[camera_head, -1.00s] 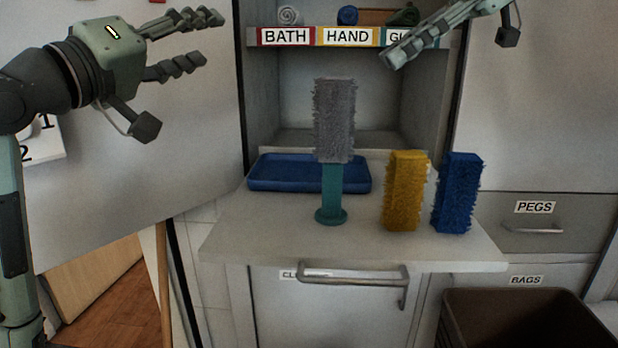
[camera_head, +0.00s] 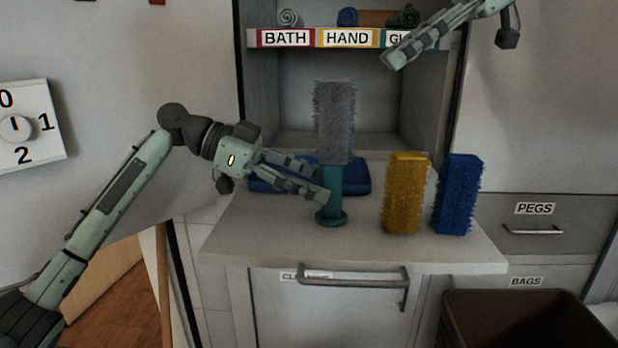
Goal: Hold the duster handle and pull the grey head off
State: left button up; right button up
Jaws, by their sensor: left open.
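The duster stands upright on the counter, its fuzzy grey head (camera_head: 334,122) on top of a teal handle (camera_head: 333,184) with a round base. My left gripper (camera_head: 323,185) is at the handle, below the grey head, reaching in from the left. Its fingers are apart and one fingertip overlaps the handle's left side; I cannot tell whether it touches. My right gripper (camera_head: 393,58) is high at the upper right, in front of the shelf, away from the duster. Its fingers are seen edge-on, so its opening does not show.
A yellow fuzzy head (camera_head: 404,195) and a blue one (camera_head: 457,196) stand right of the duster on the counter (camera_head: 290,237). A blue tray (camera_head: 362,177) lies behind the handle. A brown bin (camera_head: 515,305) is at lower right. The front of the counter is clear.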

pick_arm(q)
jog(key=x, duration=0.7)
jog(key=shift+d, duration=0.15)
grip_shut()
